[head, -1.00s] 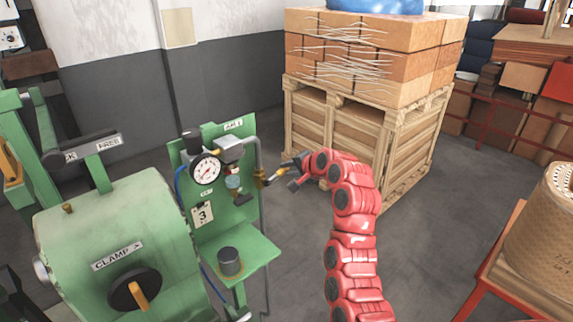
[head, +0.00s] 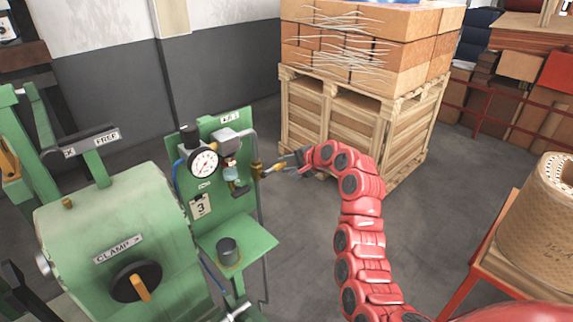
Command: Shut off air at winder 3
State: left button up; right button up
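A green panel (head: 233,195) with a number 3 tag (head: 201,206) stands beside the green winder (head: 110,225). It carries a round pressure gauge (head: 204,163) and a grey pipe (head: 258,205) down its right side. A small brass valve (head: 257,170) sits on this pipe, with a yellow lever (head: 273,168) pointing right, across the pipe. My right gripper (head: 291,165) comes from the right, with its fingertips at the lever's outer end. The fingers are small and overlap the lever, so I cannot tell whether they grip it. My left gripper is not in view.
A wooden crate (head: 330,115) loaded with boxes stands behind my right arm. A dark cup (head: 228,251) sits on the panel's green shelf (head: 245,244). A red-framed stand (head: 480,275) with a large coil (head: 540,215) is at the right. Grey floor is open between.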

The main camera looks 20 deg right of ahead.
jog(key=o, duration=0.4)
jog(key=shift+w, duration=0.1)
jog(key=shift+c, duration=0.2)
jog(key=shift+s+d+r, duration=0.2)
jog(key=shift+s+r, duration=0.05)
jog(key=shift+s, duration=0.1)
jog(key=p+v, duration=0.7)
jog(key=v, duration=0.9)
jog(key=shift+s, duration=0.3)
